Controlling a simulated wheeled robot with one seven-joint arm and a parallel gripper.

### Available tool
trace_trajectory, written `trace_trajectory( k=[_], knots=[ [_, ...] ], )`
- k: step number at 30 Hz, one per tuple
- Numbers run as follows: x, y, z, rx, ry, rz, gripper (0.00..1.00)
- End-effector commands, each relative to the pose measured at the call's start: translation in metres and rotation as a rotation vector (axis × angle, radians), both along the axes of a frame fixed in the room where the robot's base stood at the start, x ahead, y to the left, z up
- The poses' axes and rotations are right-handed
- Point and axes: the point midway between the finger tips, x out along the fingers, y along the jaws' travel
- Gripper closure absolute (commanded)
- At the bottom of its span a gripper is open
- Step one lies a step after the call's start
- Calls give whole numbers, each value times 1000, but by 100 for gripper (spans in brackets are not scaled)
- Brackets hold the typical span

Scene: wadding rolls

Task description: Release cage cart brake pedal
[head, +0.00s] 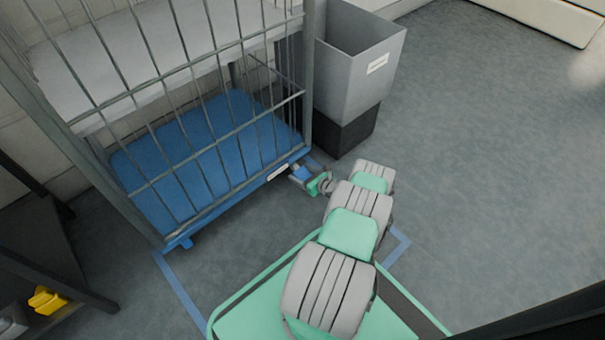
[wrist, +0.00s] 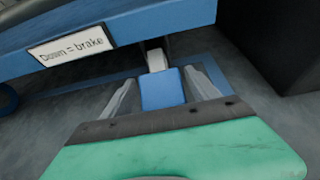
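The cage cart (head: 215,215) stands at the left in the head view, with a blue base and grey bars. Its brake pedal (wrist: 163,90) is a blue block on a pale stem (wrist: 156,58), below the cart's blue base edge (wrist: 150,22). My gripper (wrist: 162,82) is open, with one grey finger on each side of the pedal. Narrow gaps seem to show between fingers and pedal. In the head view my gripper (head: 305,176) is low at the cart's right corner.
A grey bin (head: 355,85) on a black base (head: 347,132) stands close behind the pedal, right of the cart. A dark shelf with a yellow object (head: 47,300) is at lower left. Blue tape (head: 180,285) marks the floor. Open floor (head: 480,150) lies to the right.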

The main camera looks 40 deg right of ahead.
Motion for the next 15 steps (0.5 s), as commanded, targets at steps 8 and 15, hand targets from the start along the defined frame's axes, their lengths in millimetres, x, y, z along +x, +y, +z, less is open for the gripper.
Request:
trace_trajectory(
  k=[8,15],
  knots=[
    [-1,0,0,1,0,-1,55],
    [-1,-1,0,1,0,-1,74]
  ],
)
